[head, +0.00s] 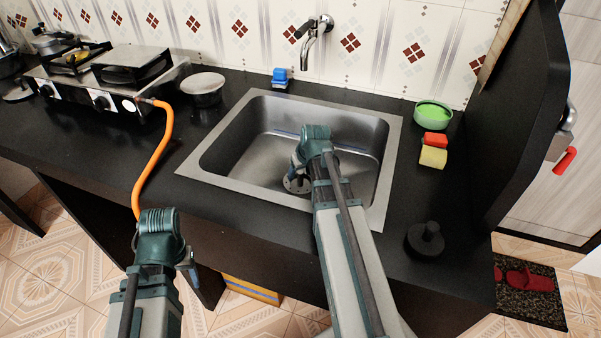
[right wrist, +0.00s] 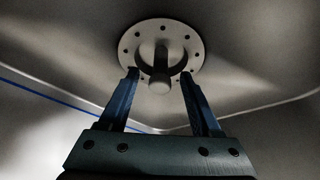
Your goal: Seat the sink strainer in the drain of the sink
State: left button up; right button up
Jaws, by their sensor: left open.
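A round metal strainer (right wrist: 160,52) with a ring of small holes and an upright knob shows in the right wrist view, at the sink's bottom. Part of it also shows in the head view (head: 295,186), beyond my right wrist. Its rim looks about level with the floor around it; I cannot tell whether it is fully down in the drain, which is hidden. My right gripper (right wrist: 160,75) is open, its fingers apart on either side of the knob with gaps. The sink (head: 232,150) is a steel basin. My left gripper (head: 191,264) is open and empty, in front of the counter.
A black knobbed disc (head: 425,240) lies on the counter right of the sink. A green bowl (head: 433,115), a red sponge (head: 434,140) and a yellow sponge (head: 433,157) are behind it. The tap (head: 313,40) hangs over the sink's back. A stove (head: 110,80) with an orange hose (head: 163,150) stands left.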

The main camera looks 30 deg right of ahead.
dwell(0.3)
jog(key=p+v, duration=1.2)
jog(key=v, duration=0.1)
jog(key=shift+r+p, duration=0.4)
jog(key=shift+s, duration=0.1)
